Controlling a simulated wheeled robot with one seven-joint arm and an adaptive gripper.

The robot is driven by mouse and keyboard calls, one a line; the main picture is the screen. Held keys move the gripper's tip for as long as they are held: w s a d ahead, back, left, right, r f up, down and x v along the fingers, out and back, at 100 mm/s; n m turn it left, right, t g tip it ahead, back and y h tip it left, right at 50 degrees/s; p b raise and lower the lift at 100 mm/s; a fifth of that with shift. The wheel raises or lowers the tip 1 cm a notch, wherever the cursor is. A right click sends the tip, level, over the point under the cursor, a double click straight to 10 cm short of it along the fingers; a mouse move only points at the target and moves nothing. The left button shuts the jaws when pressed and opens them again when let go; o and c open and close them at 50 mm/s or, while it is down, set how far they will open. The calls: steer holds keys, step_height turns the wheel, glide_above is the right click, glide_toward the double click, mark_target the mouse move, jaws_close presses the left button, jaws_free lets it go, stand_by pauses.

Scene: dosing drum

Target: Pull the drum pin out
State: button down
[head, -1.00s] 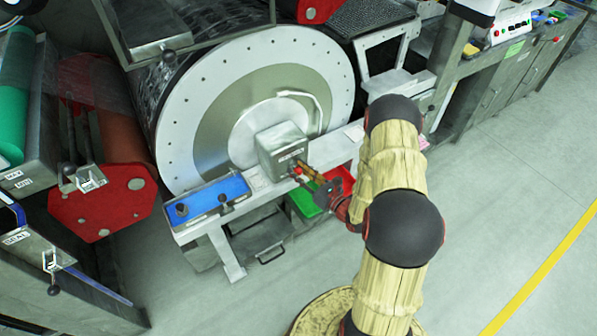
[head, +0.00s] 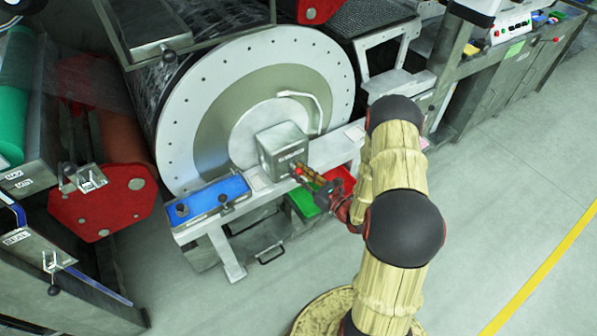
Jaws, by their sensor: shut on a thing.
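The large drum (head: 323,75) shows its round white end plate with a ring of small holes. A grey box-shaped housing (head: 281,150) with a small label sits on a shelf in front of the drum's centre. My gripper (head: 305,175) is at the front face of this housing, below its label. It is shut on a small part with a red end, which I take to be the drum pin (head: 297,172). The pin is mostly hidden by the fingers, so I cannot tell how far it sits in the housing.
A blue tray (head: 236,186) with dark knobs lies on the shelf left of the housing. Green (head: 303,203) and red (head: 342,178) bins sit below the shelf near my gripper. A red plate (head: 95,210) stands at left. The floor at right is clear.

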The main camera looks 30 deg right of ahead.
steer(key=v, duration=0.3)
steer(key=shift+s+a+f+p, duration=0.1)
steer(key=shift+s+a+p, duration=0.2)
steer(key=shift+a, duration=0.05)
steer(key=c, duration=1.6)
jaws_free()
steer(key=shift+o, duration=0.2)
steer(key=shift+s+d, duration=0.1)
steer(key=shift+s, duration=0.05)
steer(key=v, duration=1.1)
steer(key=shift+s, duration=0.35)
steer(key=shift+d, duration=0.1)
